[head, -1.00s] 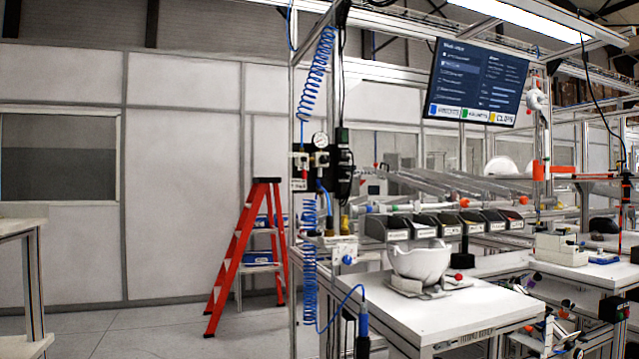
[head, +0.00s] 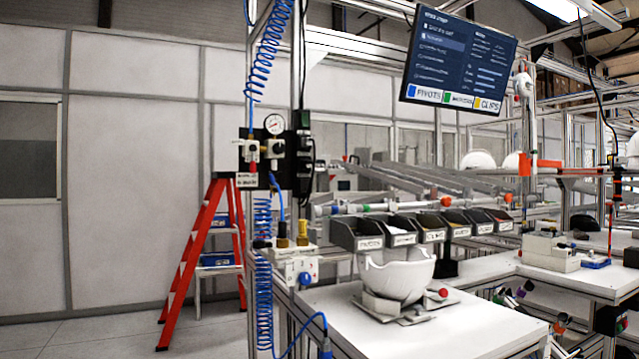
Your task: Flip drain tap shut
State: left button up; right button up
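The air unit (head: 276,160) is fixed to the metal post, with a round pressure gauge (head: 274,124), pale valve bodies and a black block. Below it a white box (head: 298,262) carries a blue round knob (head: 304,279), a brass-coloured fitting (head: 283,241) and a yellow upright part (head: 302,231). A small red part (head: 252,168) shows at the left of the air unit. I cannot tell for sure which part is the drain tap, nor whether it is open or shut. Neither gripper is in view.
A white table (head: 420,325) with a white helmet shell (head: 396,275) on a fixture stands to the right. Dark labelled bins (head: 370,236) line its back. Blue coiled hose (head: 264,300) hangs by the post. A red stepladder (head: 195,255) stands behind left. The floor at left is clear.

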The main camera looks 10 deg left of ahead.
aim_at(270, 177)
jog(key=u, duration=0.25)
jog(key=i, duration=1.05)
jog(key=u, duration=0.4)
jog(key=k, duration=1.35)
jog(key=u, duration=0.75)
jog(key=i, duration=1.25)
jog(key=z, duration=0.35)
